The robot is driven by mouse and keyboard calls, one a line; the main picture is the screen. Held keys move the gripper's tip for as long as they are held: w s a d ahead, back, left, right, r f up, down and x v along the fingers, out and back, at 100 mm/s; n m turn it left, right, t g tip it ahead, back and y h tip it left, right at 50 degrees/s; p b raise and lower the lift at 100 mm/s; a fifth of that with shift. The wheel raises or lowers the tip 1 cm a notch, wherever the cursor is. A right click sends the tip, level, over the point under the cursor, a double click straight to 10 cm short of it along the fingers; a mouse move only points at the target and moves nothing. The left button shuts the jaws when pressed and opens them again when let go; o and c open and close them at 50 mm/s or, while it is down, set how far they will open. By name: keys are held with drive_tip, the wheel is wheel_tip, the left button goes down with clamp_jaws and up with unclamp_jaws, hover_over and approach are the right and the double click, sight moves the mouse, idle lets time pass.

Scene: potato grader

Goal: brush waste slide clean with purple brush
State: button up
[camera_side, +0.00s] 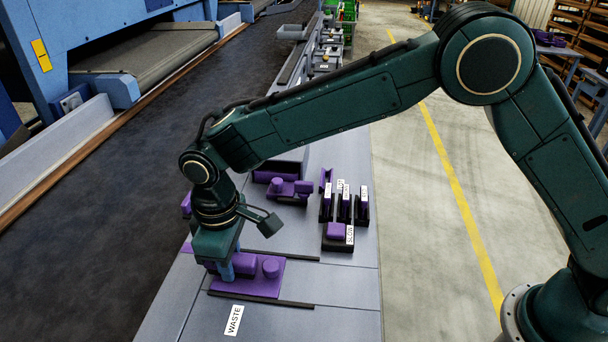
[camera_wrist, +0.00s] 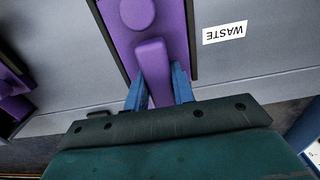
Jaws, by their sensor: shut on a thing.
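The waste slide (camera_side: 262,290) is a flat purple plate between two dark rails, beside a white WASTE label (camera_side: 233,319). It also shows in the wrist view (camera_wrist: 181,30). A round purple knob (camera_side: 271,267) stands on it; the knob is at the top of the wrist view (camera_wrist: 137,12). My gripper (camera_side: 227,272) is low over the slide's left part, its blue fingers shut on a purple bar (camera_wrist: 154,70) with a wider rounded end. I cannot tell whether this bar is the brush or a handle of the slide. Any dirt on the slide is too small to tell.
Black holders (camera_side: 337,244) with labelled purple pieces stand on the grey deck behind. Another purple slide unit (camera_side: 290,189) lies further back. A dark conveyor belt (camera_side: 110,165) runs along the left. The deck in front of the label is clear.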

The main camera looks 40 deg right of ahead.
sight(226, 292)
drive_tip(key=shift+w+d, duration=1.6)
drive_tip(key=shift+d, duration=0.05)
drive_tip(key=shift+s+a, duration=3.05)
drive_tip(key=shift+a, duration=0.05)
wheel_tip(226, 292, up, 7)
idle(0.5)
